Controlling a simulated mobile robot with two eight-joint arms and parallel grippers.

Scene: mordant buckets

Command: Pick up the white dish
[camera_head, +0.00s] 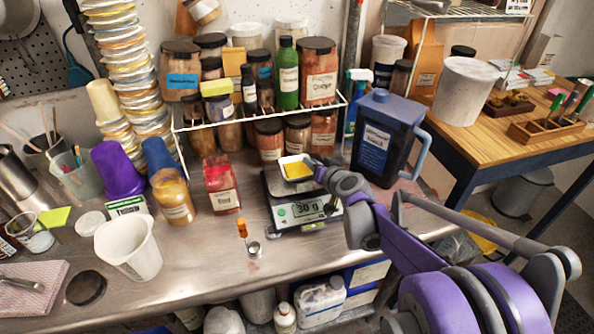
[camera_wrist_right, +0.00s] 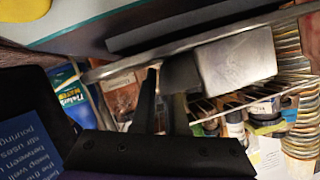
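The white dish (camera_head: 296,169) is a small square tray with yellow powder in it, over the plate of the digital scale (camera_head: 303,209). The scale reads 30 g. My right gripper (camera_head: 316,166) reaches in from the right, and its tip is at the dish's right rim. In the right wrist view, the two dark fingers (camera_wrist_right: 163,82) are close together, with a pale square side, which looks like the dish (camera_wrist_right: 237,60), just right of them. Whether the rim is between the fingers cannot be told, nor whether the dish touches the plate. My left gripper is out of view.
The blue jug (camera_head: 385,135) stands close right of the scale, behind my right arm. A wire shelf (camera_head: 258,118) with jars is behind.

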